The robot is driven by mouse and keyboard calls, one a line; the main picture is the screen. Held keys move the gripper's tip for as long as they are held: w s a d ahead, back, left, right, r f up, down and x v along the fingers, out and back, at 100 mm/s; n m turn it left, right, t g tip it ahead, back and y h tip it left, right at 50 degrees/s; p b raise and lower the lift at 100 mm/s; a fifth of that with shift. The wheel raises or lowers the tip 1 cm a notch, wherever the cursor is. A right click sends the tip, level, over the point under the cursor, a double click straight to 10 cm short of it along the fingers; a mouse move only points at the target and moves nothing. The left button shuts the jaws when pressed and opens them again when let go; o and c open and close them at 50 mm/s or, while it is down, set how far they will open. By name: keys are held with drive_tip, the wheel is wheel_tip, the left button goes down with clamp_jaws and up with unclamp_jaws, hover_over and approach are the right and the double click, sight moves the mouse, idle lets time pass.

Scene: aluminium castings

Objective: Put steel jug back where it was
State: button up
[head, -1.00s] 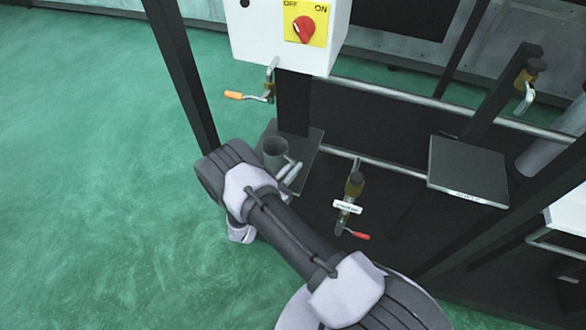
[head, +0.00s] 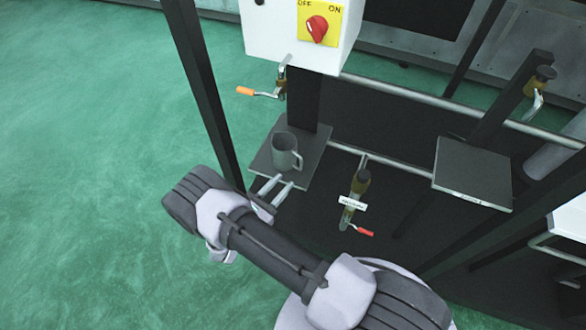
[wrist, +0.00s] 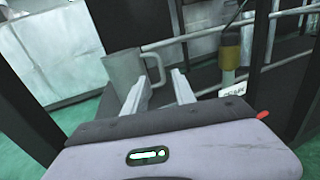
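The steel jug (head: 285,152) stands upright on a dark square plate (head: 312,172) below the orange-handled tap. It also shows in the wrist view (wrist: 124,72), with its handle toward the right. My gripper (head: 276,182) is at the near edge of the plate, in front of the jug. Its two fingers are spread apart with nothing between them, and in the wrist view (wrist: 160,78) they point toward the jug's handle side. The fingers look clear of the jug in the head view.
An orange-handled tap (head: 262,92) is above the jug, under a white box with a red switch (head: 317,28). A red-handled valve (head: 356,205) is right of the plate. Another plate (head: 472,175) is farther right, empty. A black post (head: 205,95) stands at left.

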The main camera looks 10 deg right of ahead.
drive_tip(key=s+d+r+m+g+y, duration=0.1)
drive_tip(key=s+d+r+m+g, duration=0.25)
drive_tip(key=r+m+g, duration=0.55)
drive_tip(key=s+d+r+m+g+y, duration=0.2)
drive_tip(key=s+d+r+m+g, duration=0.3)
drive_tip(key=r, duration=0.7)
drive_tip(key=s+a+r+m+t+y, duration=0.3)
drive_tip(key=s+r+m+y, duration=0.3)
drive_tip(key=r+m, duration=0.2)
drive_tip(key=s+a+r+m+t+y, duration=0.3)
drive_tip(key=s+r+m+t+y, duration=0.2)
drive_tip(key=s+r+m+y, duration=0.1)
wheel_tip(320, 180, up, 3)
drive_tip(key=shift+s+a+m+y, duration=0.25)
drive_tip(key=shift+m+y, duration=0.25)
drive_tip(key=shift+m, duration=0.6)
